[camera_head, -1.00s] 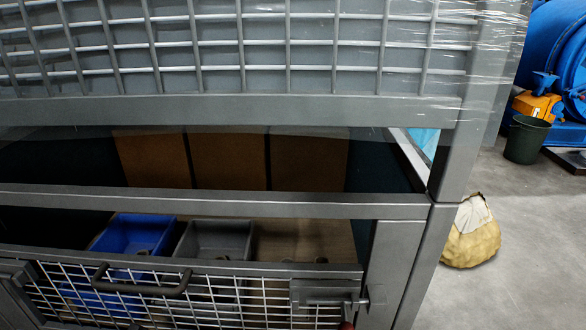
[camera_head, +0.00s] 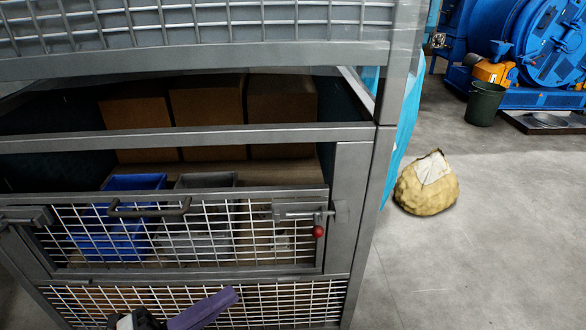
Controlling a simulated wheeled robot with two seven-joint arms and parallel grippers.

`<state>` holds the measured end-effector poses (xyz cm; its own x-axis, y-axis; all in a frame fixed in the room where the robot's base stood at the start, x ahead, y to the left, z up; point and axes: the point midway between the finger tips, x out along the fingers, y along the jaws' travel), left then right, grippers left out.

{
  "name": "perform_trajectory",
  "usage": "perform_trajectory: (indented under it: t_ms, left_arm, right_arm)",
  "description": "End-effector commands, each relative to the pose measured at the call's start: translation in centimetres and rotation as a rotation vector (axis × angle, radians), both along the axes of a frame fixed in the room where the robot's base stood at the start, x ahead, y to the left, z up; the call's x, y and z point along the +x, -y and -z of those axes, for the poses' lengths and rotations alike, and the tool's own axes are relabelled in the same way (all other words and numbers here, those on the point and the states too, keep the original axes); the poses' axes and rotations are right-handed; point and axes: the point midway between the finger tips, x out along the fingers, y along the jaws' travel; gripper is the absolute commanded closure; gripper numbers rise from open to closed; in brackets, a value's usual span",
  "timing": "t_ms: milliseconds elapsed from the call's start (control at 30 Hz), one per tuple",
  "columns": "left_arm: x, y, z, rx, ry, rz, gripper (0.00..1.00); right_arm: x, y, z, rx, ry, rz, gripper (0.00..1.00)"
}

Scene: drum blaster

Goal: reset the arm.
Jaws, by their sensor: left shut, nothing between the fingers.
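My left gripper (camera_head: 215,302) shows at the bottom edge, in front of the lower mesh panel of a grey metal cage. Its purple part points up and to the right, and a dark part sits beside it. It is shut and holds nothing. It appears below the cage's mesh door (camera_head: 185,233) and apart from the door handle (camera_head: 150,209). The rest of the left arm is cut off by the picture edge. My right gripper is not in view.
The door has a latch with a red knob (camera_head: 318,231). Behind it are a blue bin (camera_head: 133,182), a grey bin (camera_head: 207,180) and brown boxes (camera_head: 208,105). A yellowish sack (camera_head: 426,188) and a dark bucket (camera_head: 484,104) stand right. The floor there is mostly clear.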

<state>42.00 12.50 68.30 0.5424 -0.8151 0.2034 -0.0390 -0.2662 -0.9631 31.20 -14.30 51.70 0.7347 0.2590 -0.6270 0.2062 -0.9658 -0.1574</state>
Motion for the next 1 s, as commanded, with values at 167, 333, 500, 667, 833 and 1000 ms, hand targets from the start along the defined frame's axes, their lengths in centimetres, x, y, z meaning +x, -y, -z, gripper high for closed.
perform_trajectory:
  t_ms: [167,333,500,667,833,1000]
  left_arm:
    - [2.8,-1.0,-0.3,-0.072,-0.131,-0.185,1.00]
    - [5.3,-3.7,0.6,-0.181,-0.357,-0.441,1.00]
    - [5.1,-7.5,3.9,-0.313,-0.686,-0.729,1.00]
    - [1.3,-10.0,8.0,-0.412,-1.029,-0.963,1.00]
    - [-4.0,-10.7,11.0,-0.460,-1.318,-1.124,1.00]
    - [-8.3,-10.6,12.4,-0.473,-1.511,-1.217,1.00]
  right_arm:
    - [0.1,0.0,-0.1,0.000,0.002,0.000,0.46]
    - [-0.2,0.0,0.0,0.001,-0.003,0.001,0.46]
    - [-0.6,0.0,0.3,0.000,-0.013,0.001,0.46]
    - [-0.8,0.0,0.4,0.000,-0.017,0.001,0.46]
    - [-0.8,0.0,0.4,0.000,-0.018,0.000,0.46]
    - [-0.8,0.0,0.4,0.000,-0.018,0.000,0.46]
